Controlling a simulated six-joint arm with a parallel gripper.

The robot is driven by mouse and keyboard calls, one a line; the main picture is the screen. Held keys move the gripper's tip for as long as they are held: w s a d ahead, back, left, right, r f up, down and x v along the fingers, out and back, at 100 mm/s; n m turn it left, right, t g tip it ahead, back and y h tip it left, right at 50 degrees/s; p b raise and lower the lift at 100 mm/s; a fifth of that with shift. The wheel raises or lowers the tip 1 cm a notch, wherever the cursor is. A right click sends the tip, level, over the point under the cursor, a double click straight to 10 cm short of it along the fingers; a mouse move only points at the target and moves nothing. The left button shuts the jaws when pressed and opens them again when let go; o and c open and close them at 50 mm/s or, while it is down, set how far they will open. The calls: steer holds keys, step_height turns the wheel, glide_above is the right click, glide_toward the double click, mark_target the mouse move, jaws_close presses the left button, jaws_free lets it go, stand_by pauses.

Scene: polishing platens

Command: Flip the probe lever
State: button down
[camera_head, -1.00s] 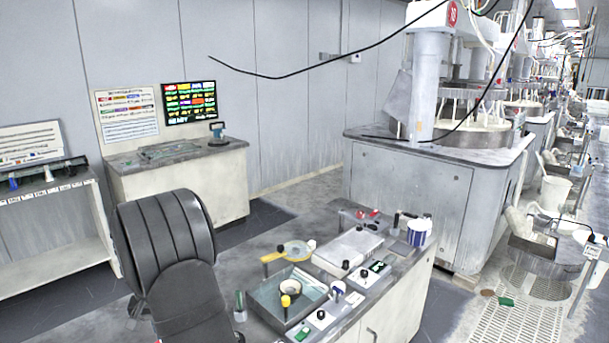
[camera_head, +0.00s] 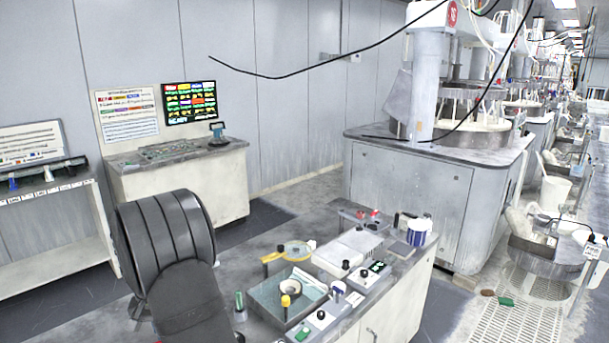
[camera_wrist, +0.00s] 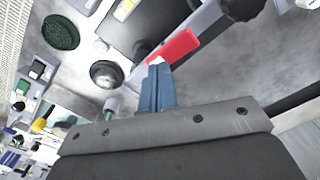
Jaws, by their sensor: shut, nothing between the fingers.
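My gripper (camera_wrist: 157,66) shows in the wrist view as blue fingers closed together, with nothing between them. A red flat piece (camera_wrist: 175,47) on a grey bar lies right at the fingertips. It looks like the lever's handle, but I cannot tell whether the fingers touch it. A black round knob (camera_wrist: 107,73) is left of the fingertips. I cannot make out my gripper in the head view. Small red parts (camera_head: 374,212) show at the far end of the bench there, but I cannot tell whether one is the lever.
The bench (camera_head: 393,286) holds a grey tray (camera_head: 268,297), a yellow round-headed tool (camera_head: 296,248), a pale flat box (camera_head: 340,258) and a blue-and-white tub (camera_head: 419,232). These stand close together. A large grey polishing machine (camera_head: 410,195) stands behind.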

step_height(320, 180, up, 6)
stand_by(0.6)
step_height(320, 180, down, 7)
steer(key=shift+r, duration=0.1)
stand_by(0.6)
